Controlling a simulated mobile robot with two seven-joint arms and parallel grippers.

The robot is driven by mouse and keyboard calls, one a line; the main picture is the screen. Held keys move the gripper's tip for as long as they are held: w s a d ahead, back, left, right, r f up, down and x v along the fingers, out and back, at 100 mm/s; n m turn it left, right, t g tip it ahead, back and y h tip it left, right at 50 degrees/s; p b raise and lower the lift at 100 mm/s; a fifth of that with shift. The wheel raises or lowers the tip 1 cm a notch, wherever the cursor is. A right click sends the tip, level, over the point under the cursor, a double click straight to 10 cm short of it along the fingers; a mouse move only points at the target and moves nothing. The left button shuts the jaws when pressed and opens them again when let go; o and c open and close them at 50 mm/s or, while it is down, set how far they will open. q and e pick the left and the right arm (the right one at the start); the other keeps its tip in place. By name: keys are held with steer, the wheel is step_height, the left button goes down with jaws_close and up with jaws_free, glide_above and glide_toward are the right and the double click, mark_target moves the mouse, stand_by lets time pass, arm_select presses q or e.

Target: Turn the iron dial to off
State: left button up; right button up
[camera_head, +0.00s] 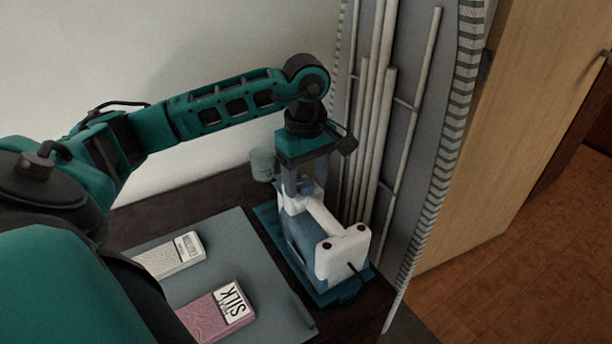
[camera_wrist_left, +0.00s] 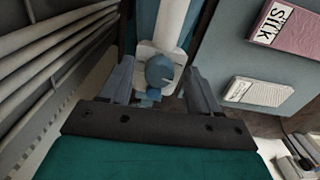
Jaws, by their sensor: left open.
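The iron (camera_head: 310,236) is white and blue and sits on a blue base (camera_head: 270,222) at the right end of the dark counter. Its round blue dial (camera_wrist_left: 159,70) shows in the left wrist view, with a light mark on its face. My left gripper (camera_head: 305,180) reaches down over the iron's far end. In the left wrist view its two fingers (camera_wrist_left: 155,88) are open, one on each side of the dial, with gaps between them and the dial. In the head view the gripper largely hides the dial. My right gripper is in neither view.
A pink box labelled SILK (camera_head: 222,312) and a white box (camera_head: 170,255) lie on a grey mat (camera_head: 215,270) left of the iron. An upright grey board with pale rods (camera_head: 375,130) stands close on the right. A small pale container (camera_head: 263,163) is behind the iron.

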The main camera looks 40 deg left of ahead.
arm_select(q)
steer(key=shift+c, duration=0.4)
steer(key=c, duration=1)
steer(key=shift+o, duration=0.2)
steer(key=n, duration=0.4)
steer(key=shift+w+n, duration=0.15)
steer(key=shift+n, duration=2.35)
steer(key=o, duration=1)
